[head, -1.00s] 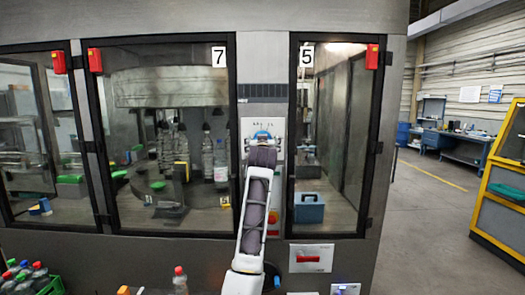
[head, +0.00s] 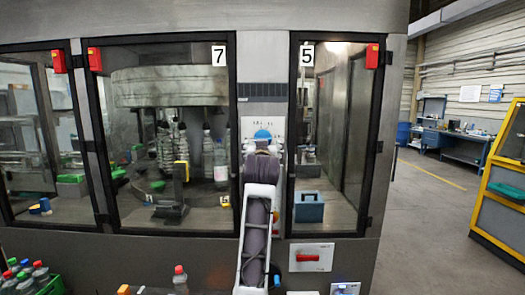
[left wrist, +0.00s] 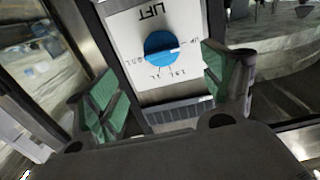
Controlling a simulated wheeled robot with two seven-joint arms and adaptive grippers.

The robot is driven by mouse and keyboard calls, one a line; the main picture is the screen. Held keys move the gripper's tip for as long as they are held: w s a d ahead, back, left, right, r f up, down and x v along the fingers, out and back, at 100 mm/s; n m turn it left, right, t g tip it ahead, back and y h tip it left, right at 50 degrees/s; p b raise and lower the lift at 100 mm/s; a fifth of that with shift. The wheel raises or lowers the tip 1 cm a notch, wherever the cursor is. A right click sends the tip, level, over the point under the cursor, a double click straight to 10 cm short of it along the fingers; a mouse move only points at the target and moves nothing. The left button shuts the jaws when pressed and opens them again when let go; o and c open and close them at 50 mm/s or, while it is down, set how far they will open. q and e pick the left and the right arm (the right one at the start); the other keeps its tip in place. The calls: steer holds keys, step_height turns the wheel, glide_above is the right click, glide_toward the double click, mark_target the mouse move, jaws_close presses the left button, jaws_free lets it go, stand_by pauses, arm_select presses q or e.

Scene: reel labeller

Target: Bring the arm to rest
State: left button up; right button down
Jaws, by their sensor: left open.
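A blue round knob (head: 263,135) sits on a white panel (head: 248,128) between the two cabinet doors. In the left wrist view the knob (left wrist: 160,47) has a light pointer facing right, on the white plate marked "LIFT" (left wrist: 140,20). My left gripper (left wrist: 158,62) is open, with green pads on either side of the knob's line and nothing between them. The fingers look apart from the knob, short of the panel. In the head view my left arm comes up from the bottom middle, and its wrist mostly hides the gripper. My right gripper is in neither current view.
A red handle switch (head: 309,258) is low on the right. Bottles in a green crate (head: 52,286) stand at bottom left, and a single bottle (head: 180,279) nearer the middle. Open floor lies right.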

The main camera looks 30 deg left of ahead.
arm_select(q)
steer(key=shift+s+d, duration=0.15)
steer(key=shift+s, duration=0.15)
stand_by(0.5)
